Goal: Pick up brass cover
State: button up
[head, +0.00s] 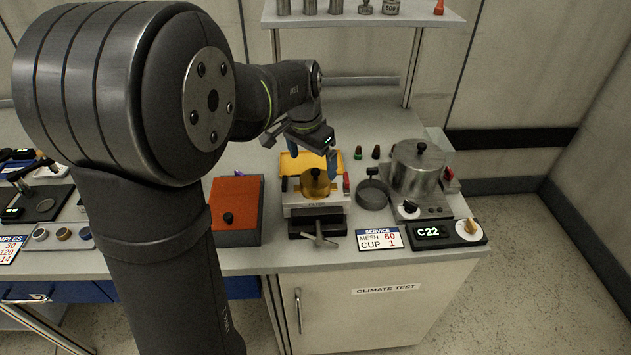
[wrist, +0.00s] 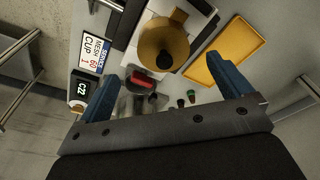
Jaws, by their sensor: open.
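The brass cover (head: 314,188) is a round gold-coloured disc with a black knob on top. It sits on a pale box-shaped filter unit (head: 299,209) on the bench. The cover also shows near the top middle of the wrist view (wrist: 152,38), with its knob toward me. My gripper (head: 312,157) has two blue fingers, spread wide apart with nothing between them. It is above and slightly behind the cover in the head view. In the wrist view the fingers (wrist: 170,84) stand either side of the cover's line, apart from it.
A yellow tray (head: 327,157) lies behind the filter unit. A red-topped box (head: 237,192) stands left. A dark round ring-like cup (head: 373,193) and a steel pot (head: 417,168) stand right. Two small knobs (head: 358,152) sit behind. A shelf (head: 365,17) is above the back.

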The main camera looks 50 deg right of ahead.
aim_at(314, 171)
jog(key=f, duration=0.2)
jog(key=d+f, duration=0.1)
jog(key=f, duration=0.4)
jog(key=shift+w+d+f, duration=0.15)
jog(key=shift+d+f, duration=0.2)
jog(key=shift+d, duration=0.05)
jog(key=c, duration=1.2)
jog(key=shift+r, duration=0.15)
